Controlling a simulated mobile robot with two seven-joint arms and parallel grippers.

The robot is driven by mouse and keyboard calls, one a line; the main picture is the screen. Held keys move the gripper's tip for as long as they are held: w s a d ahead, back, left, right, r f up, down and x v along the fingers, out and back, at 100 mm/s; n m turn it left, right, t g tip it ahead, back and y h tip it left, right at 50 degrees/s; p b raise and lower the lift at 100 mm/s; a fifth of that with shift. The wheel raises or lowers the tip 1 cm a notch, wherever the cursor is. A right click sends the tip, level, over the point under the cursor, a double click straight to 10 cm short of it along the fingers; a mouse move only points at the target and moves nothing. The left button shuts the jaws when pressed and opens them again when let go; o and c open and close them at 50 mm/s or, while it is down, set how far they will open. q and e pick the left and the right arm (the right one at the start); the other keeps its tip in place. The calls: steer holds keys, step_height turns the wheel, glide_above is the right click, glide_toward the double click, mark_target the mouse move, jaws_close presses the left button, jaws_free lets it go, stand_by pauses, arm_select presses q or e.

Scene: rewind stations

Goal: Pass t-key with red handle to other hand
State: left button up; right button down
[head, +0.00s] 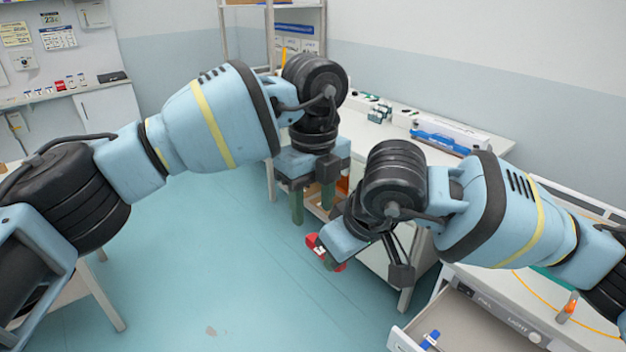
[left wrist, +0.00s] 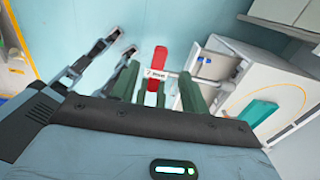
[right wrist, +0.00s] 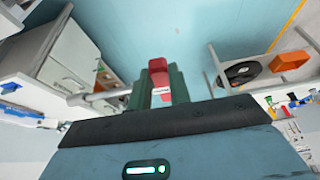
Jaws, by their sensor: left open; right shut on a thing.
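The t-key's red handle (head: 313,241) with a white label is held at the fingers of my right gripper (head: 328,258), low in the middle of the head view. In the right wrist view the handle (right wrist: 158,70) sits between the closed green fingers, and its grey shaft (right wrist: 95,98) points left. My left gripper (head: 312,204) is open and empty, fingers down, above and behind the handle in the head view. In the left wrist view the handle (left wrist: 158,62) appears between its spread fingers, apart from them. My right arm hides part of the key in the head view.
An open drawer (head: 470,322) with a blue item stands at the lower right. A bench (head: 480,135) with a blue-and-white box is behind my arms. Another table (head: 95,295) is at the lower left. The floor (head: 215,270) between is clear.

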mark_target(313, 236)
arm_select(q)
steer(key=shift+f, duration=3.2)
steer(key=c, duration=1)
arm_select(e)
steer(key=c, duration=1.2)
jaws_free()
steer(key=shift+r, duration=0.15)
steer(key=v, duration=1.1)
steer(key=shift+s+r, duration=0.15)
steer(key=shift+r, duration=0.15)
